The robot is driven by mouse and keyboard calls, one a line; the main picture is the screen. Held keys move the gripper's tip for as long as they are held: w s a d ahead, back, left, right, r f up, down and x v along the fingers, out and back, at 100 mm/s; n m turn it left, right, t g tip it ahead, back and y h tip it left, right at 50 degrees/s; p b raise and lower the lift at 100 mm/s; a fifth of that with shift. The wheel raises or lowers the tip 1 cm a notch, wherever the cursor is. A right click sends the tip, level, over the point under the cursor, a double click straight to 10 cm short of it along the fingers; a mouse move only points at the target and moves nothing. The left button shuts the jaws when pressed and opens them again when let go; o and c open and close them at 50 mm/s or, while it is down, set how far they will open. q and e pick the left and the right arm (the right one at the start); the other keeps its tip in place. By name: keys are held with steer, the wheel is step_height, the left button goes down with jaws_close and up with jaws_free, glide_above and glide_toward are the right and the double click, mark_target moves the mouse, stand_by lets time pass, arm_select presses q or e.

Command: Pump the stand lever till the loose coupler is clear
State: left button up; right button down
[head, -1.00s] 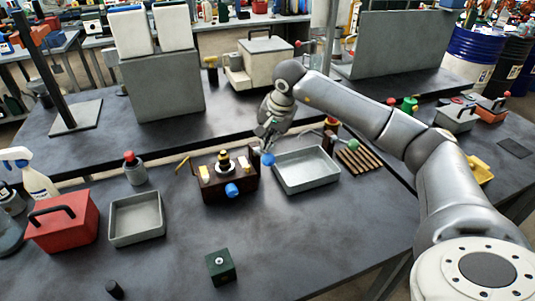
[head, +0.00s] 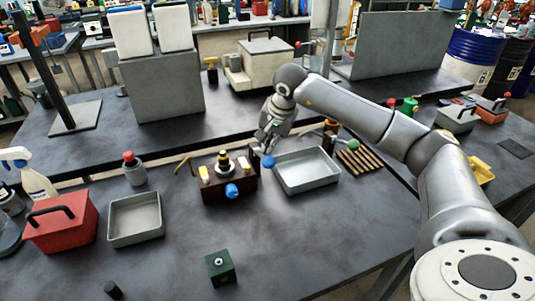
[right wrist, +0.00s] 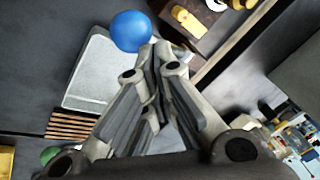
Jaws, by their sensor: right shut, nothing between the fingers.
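The pump stand (head: 213,189) is a dark brown box on the near table, with yellow blocks, a dark and brass fitting (head: 226,164) on top and a blue knob (head: 231,190) in front. I cannot tell which part is the loose coupler. A blue ball (head: 268,162), apparently the lever's end, is at the stand's right side. My right gripper (head: 266,149) is shut and empty, its tips just above the ball. In the right wrist view the ball (right wrist: 131,30) is beside the shut fingertips; contact is unclear. The left gripper is out of view.
A grey tray (head: 331,181) is just right of the stand, with a slatted wooden rack (head: 362,160) beyond. Another grey tray (head: 136,236), a red box (head: 62,234) and a grey bottle with a red cap (head: 133,172) are left. A green block (head: 220,265) is in front.

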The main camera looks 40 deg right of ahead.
mark_target(272, 158)
steer(key=shift+s+a+f+b, duration=0.1)
steer(key=shift+s+f+b, duration=0.25)
steer(key=shift+f+b, duration=0.3)
steer(key=shift+s+a+f+b, duration=0.1)
steer(key=shift+s+f+b, duration=0.2)
steer(key=shift+f+b, duration=0.35)
steer(key=shift+s+a+f+b, duration=0.1)
steer(key=shift+s+f+b, duration=0.3)
steer(key=shift+f, duration=0.45)
stand_by(1.8)
stand_by(0.5)
step_height(272, 158, up, 6)
steer(key=w+p, duration=0.3)
steer(key=p, duration=0.1)
steer(key=shift+d, duration=0.4)
stand_by(0.4)
steer(key=r+p, duration=0.1)
steer(key=w+r+p, duration=0.1)
steer(key=r, duration=0.1)
steer(key=w+r+p, duration=0.1)
steer(key=p, duration=0.1)
steer(key=shift+d+r, duration=0.25)
steer(key=shift+f, duration=0.1)
stand_by(0.7)
